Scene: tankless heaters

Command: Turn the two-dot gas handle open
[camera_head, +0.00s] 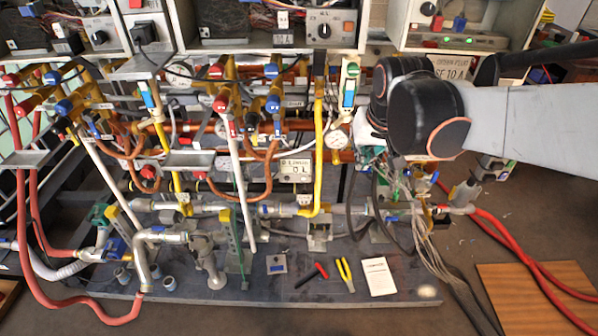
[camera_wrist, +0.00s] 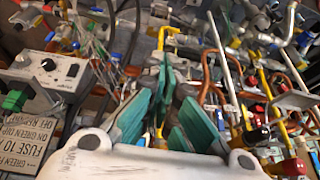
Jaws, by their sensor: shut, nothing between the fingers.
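I cannot make out dot marks on any handle, so I cannot tell which is the two-dot gas handle. A blue-and-green lever-like part (camera_head: 349,92) sits on a pale upright below the right heater. A similar one (camera_head: 148,97) sits further left near a yellow pipe. My gripper (camera_wrist: 163,110) shows its teal-padded fingers in the wrist view. It is shut and empty, pointing into the pipework. In the head view my black wrist joint hides most of it. I cannot see it touching any handle.
Heater boxes (camera_head: 276,22) hang above dense pipes. A yellow pipe (camera_head: 318,150) and a gauge (camera_head: 336,139) stand left of my wrist. Loose cables (camera_head: 408,190) hang below it. A red-headed hammer (camera_head: 312,275) and yellow pliers (camera_head: 345,274) lie on the low platform.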

